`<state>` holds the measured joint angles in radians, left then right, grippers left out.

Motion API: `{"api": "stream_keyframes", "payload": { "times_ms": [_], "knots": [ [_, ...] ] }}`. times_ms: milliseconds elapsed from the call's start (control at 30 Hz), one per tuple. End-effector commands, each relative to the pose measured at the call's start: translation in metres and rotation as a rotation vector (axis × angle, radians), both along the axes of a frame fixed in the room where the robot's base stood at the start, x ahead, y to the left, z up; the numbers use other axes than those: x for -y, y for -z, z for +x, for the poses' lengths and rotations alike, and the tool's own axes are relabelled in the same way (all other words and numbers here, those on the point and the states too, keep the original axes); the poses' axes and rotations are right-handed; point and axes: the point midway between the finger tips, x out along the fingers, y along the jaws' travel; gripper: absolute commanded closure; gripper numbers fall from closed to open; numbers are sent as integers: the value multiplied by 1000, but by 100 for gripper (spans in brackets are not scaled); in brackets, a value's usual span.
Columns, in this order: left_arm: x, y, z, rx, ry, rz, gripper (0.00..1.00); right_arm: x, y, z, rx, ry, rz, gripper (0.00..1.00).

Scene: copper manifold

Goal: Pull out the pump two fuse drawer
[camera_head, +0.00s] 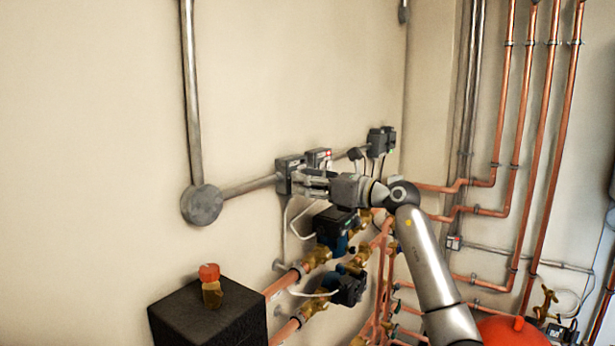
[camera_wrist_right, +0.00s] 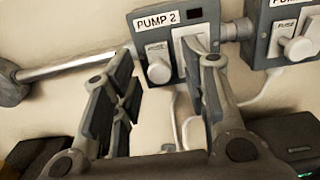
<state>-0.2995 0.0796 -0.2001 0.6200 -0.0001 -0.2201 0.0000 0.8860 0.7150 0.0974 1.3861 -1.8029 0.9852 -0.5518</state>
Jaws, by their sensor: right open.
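The grey control box marked PUMP 2 (camera_wrist_right: 150,24) is on the wall at the top of the right wrist view. Its fuse drawer (camera_wrist_right: 158,70), a pale knob under a FUSE label, is at the box's lower left, beside a white switch (camera_wrist_right: 193,45). In the head view the box (camera_head: 285,181) is partly behind my right gripper (camera_head: 308,184). In the wrist view the right gripper (camera_wrist_right: 166,82) is open and empty, with the fuse drawer appearing between its fingers. I cannot tell the remaining distance. My left gripper is out of view.
A second box (camera_wrist_right: 264,30) with its own fuse knob (camera_wrist_right: 299,48) is close on the right. Metal conduit (camera_head: 250,185) joins the box from the left. Pumps (camera_head: 335,222) and copper pipes (camera_head: 280,284) lie below. The wall on the left is largely clear.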

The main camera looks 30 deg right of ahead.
Motion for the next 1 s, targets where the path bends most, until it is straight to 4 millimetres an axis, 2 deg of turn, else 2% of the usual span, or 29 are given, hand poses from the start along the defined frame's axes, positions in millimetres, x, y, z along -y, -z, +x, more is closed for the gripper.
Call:
{"api": "stream_keyframes", "payload": {
  "times_ms": [300, 600, 867, 1000],
  "knots": [
    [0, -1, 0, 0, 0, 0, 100, -1, 1, 2, 0, 0, 0, 60],
    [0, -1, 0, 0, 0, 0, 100, -1, 1, 2, 0, 0, 0, 99],
    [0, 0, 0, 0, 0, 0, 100, -1, 1, 2, 0, 0, 0, 100],
    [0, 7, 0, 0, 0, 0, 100, 5, 3, -7, 2, 4, -4, 100]
  ]
}}
